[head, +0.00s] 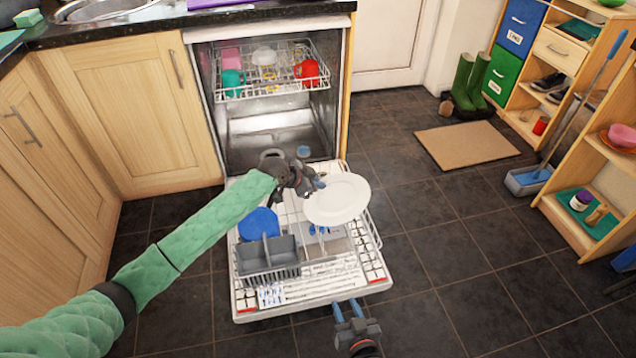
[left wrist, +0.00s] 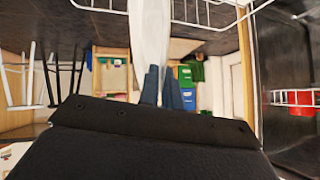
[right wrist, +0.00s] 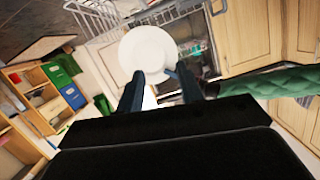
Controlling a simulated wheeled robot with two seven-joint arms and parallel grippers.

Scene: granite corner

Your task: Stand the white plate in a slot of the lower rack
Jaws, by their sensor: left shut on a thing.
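The white plate (head: 338,200) is tilted above the right part of the pulled-out lower rack (head: 372,228). My left gripper (head: 318,184) is shut on the plate's left edge. In the left wrist view the plate (left wrist: 150,35) shows nearly edge-on at the fingertips (left wrist: 162,88). Whether the plate touches the rack wires is hidden. My right gripper (head: 348,308) is apart from the plate, in front of the door's front edge, with its two fingers spread and nothing between them. In the right wrist view the plate (right wrist: 148,52) lies beyond its open fingers (right wrist: 152,78).
The lower rack holds a blue plate (head: 258,223) and a grey cutlery basket (head: 266,258) at left. The upper rack (head: 268,86) holds a red mug (head: 307,72) and a teal mug (head: 232,82). The open dishwasher door (head: 300,296) lies beneath.

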